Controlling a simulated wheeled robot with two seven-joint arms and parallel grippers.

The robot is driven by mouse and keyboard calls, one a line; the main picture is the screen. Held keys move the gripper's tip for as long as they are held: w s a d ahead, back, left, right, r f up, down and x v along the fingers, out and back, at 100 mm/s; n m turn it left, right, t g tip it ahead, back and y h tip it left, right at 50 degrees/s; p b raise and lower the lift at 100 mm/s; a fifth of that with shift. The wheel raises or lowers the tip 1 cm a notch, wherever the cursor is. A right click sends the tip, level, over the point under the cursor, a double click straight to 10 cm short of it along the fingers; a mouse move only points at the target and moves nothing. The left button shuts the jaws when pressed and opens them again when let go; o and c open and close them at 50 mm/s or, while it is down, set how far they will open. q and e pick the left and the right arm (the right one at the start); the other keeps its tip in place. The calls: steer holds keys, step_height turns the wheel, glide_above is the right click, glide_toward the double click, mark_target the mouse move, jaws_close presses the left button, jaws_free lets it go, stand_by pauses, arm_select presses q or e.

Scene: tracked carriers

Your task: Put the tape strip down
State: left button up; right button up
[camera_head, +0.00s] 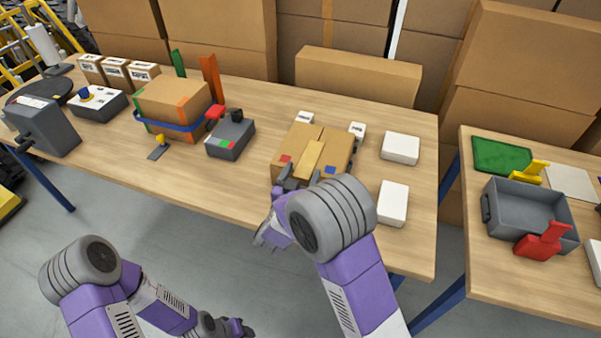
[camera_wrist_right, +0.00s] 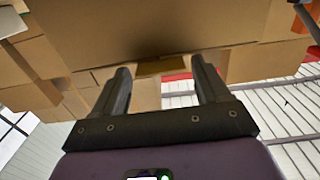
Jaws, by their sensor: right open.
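The tape strip (camera_head: 310,158) is a light tan band on top of a closed cardboard box (camera_head: 284,158), along the near part of its flap seam. My right gripper (camera_head: 297,178) is open at the near edge of the box, by the strip's near end. In the right wrist view its two fingers (camera_wrist_right: 163,88) stand apart. A small brown piece (camera_wrist_right: 162,67), seemingly the strip's end, shows beyond them against the cardboard. I cannot tell whether the strip touches the box along its whole length. My left gripper (camera_head: 236,328) is low at the bottom edge, away from the table; its jaws are unclear.
White blocks (camera_head: 400,148) lie right of the box. A grey device (camera_head: 230,138) and a strapped carton (camera_head: 172,100) stand to its left. A second table holds a grey tray (camera_head: 492,212) with yellow and red clamps. Tall cartons line the back.

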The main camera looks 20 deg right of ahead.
steer(key=p+v, duration=0.2)
steer(key=v, duration=1)
steer(key=shift+r, duration=0.3)
